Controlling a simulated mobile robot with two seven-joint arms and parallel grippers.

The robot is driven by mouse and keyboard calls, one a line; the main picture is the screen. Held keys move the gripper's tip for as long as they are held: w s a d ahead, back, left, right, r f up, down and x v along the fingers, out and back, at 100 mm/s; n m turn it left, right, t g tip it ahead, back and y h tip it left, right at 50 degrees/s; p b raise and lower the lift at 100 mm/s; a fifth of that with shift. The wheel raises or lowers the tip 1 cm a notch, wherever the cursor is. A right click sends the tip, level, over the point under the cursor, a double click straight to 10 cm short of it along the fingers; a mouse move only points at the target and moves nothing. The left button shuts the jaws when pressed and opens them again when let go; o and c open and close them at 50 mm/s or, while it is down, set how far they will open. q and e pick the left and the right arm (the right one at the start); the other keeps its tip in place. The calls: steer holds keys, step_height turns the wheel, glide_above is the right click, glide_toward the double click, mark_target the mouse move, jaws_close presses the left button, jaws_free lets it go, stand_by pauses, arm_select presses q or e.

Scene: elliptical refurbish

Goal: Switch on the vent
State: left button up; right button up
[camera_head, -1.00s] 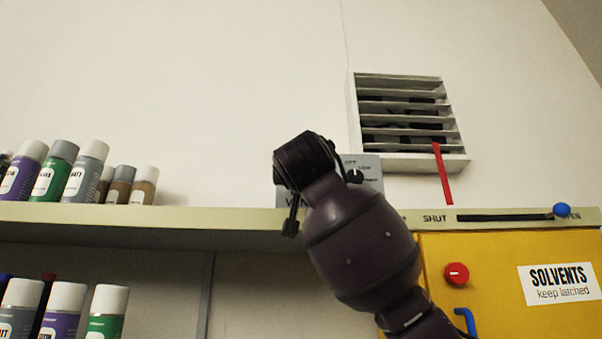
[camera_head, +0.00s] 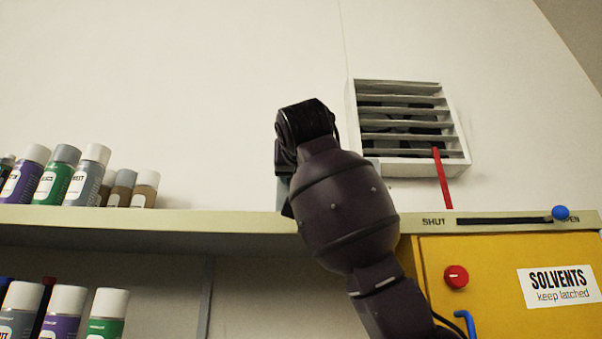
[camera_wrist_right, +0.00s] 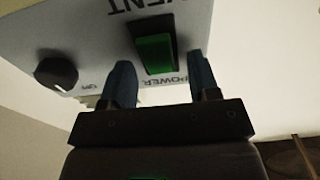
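The vent control panel (camera_wrist_right: 85,35) appears upside down in the right wrist view, with "VENT" and "POWER" lettering. A green rocker switch (camera_wrist_right: 155,53) sits in a dark frame, and a black knob (camera_wrist_right: 57,72) marked "OFF" is to its left. My right gripper (camera_wrist_right: 162,80) is open and empty, its two blue fingers apart at either side of the switch. I cannot tell whether they touch the panel. In the head view my right arm hides nearly all of the panel. The louvred vent (camera_head: 405,118) is on the wall. My left gripper is not in view.
A shelf (camera_head: 130,216) holds several spray cans (camera_head: 88,176), with more below. A slider with a blue knob (camera_head: 561,213) stands near "OPEN". A red strip (camera_head: 442,178) hangs by the vent. The yellow solvents cabinet (camera_head: 480,250) has a red knob (camera_head: 456,276).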

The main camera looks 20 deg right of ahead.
arm_select(q)
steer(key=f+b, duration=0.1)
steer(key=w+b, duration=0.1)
steer(key=b, duration=0.1)
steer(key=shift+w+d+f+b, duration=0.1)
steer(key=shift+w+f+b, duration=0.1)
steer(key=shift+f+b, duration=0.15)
arm_select(e)
steer(key=v, duration=1)
steer(key=shift+s, duration=0.35)
steer(key=shift+f, duration=0.1)
